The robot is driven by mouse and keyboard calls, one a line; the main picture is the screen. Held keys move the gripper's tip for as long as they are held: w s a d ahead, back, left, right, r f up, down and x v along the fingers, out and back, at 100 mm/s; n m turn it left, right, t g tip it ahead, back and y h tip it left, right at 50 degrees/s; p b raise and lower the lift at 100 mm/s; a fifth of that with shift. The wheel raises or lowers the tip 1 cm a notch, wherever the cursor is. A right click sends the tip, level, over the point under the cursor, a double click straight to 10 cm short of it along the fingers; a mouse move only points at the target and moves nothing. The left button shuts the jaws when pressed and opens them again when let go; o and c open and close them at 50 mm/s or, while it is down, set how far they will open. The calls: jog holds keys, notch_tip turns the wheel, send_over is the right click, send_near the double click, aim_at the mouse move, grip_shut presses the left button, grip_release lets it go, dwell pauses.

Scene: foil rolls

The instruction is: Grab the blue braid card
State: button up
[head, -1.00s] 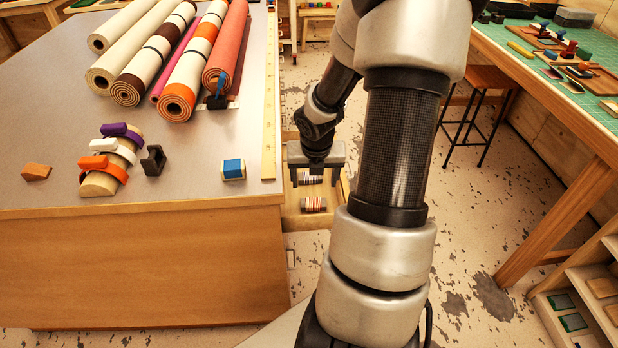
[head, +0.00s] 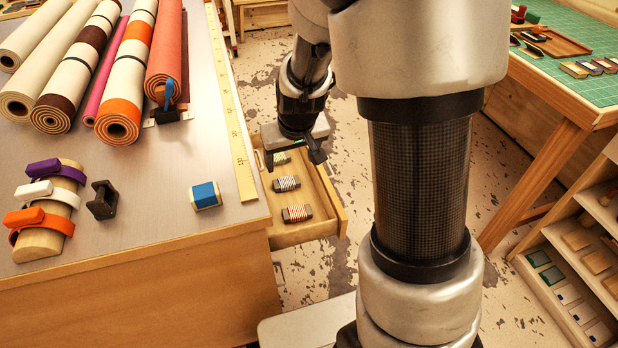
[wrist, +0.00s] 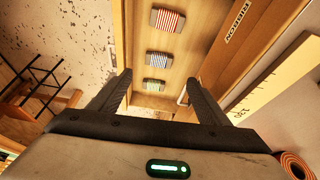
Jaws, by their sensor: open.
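The blue braid card (head: 286,183), a dark card wound with blue and white stripes, lies in the open drawer (head: 333,193). It is the middle one of three cards, and it also shows in the wrist view (wrist: 160,58). The red-striped card (head: 297,213) is on its near side in the head view, and the green card (head: 281,158) is on its far side, partly beside my gripper. My gripper (head: 293,158) is open and empty above the far part of the drawer. In the wrist view its fingers (wrist: 159,82) stand apart, with the green card between them and the blue one beyond.
The drawer's walls and front surround the cards. The table edge with a yellow ruler (head: 232,110) runs close on the left. A blue-topped block (head: 205,195), a dark holder (head: 102,200) and foil rolls (head: 125,85) are on the table. Shelves (head: 575,260) stand at right.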

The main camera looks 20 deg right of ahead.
jog(key=b, duration=0.3)
send_near(287, 183)
notch_tip(287, 183, down, 2)
jog(key=shift+a+f, duration=0.1)
jog(key=shift+f, duration=0.1)
jog(key=shift+w+b+x, duration=0.2)
jog(key=shift+b+x, duration=0.25)
jog(key=shift+x, duration=1.05)
jog(key=shift+w+b+x, duration=0.15)
jog(key=shift+b+x, duration=0.3)
jog(key=shift+x, duration=1.05)
jog(key=shift+r, duration=0.2)
jog(key=c, duration=0.8)
jog(key=shift+r, duration=0.1)
